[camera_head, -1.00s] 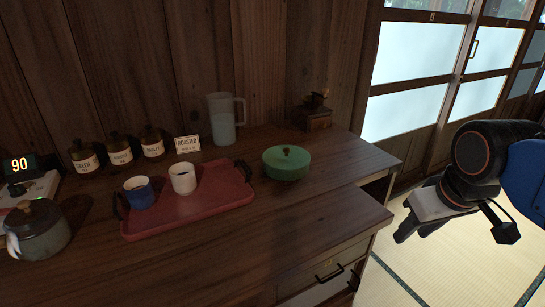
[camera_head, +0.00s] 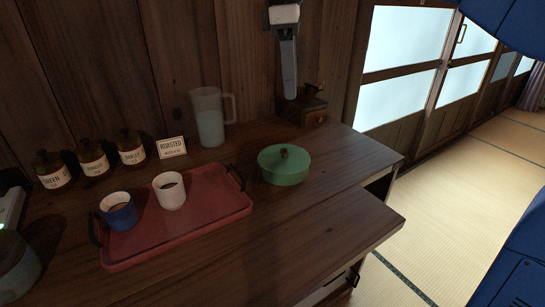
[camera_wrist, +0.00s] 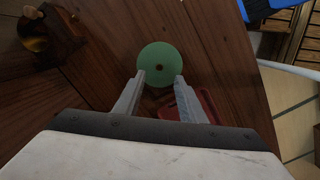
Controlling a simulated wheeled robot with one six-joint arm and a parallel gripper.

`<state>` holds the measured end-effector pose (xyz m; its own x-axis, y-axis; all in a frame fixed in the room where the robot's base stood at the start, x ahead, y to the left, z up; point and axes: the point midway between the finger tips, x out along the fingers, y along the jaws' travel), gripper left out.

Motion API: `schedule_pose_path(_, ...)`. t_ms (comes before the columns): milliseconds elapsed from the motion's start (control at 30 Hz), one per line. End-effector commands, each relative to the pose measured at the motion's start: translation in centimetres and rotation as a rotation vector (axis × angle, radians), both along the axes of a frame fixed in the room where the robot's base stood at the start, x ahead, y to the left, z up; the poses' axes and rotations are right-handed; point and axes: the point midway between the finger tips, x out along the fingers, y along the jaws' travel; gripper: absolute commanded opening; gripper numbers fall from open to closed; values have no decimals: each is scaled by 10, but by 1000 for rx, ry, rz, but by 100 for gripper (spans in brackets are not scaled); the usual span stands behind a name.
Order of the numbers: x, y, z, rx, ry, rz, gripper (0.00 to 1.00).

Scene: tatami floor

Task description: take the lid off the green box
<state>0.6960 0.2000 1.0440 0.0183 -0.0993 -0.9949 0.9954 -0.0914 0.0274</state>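The green box (camera_head: 284,168) is round, with its lid (camera_wrist: 161,54) on and a small dark knob (camera_head: 283,153) in the middle. It stands on the wooden counter to the right of the red tray. My gripper (camera_head: 289,96) points down, high in the head view, and looks empty and apart from the box. In the wrist view its two fingers (camera_wrist: 160,78) are spread, with the green lid showing beyond their tips.
The red tray (camera_head: 225,208) holds a blue cup (camera_head: 119,214) and a white cup (camera_head: 169,192). A clear pitcher (camera_head: 209,120) and a wooden grinder (camera_head: 306,106) stand behind the box. Several labelled jars (camera_head: 92,158) are at left. The counter right of the box is clear.

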Motion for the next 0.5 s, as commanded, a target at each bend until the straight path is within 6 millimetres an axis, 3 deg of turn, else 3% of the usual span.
schedule_pose_path(100, 3, 20, 6, -15, 19, 65, 37)
schedule_pose_path(267, 4, 28, 4, -23, 29, 97, 37)
schedule_pose_path(500, 3, 22, -34, -25, 31, 98, 37)
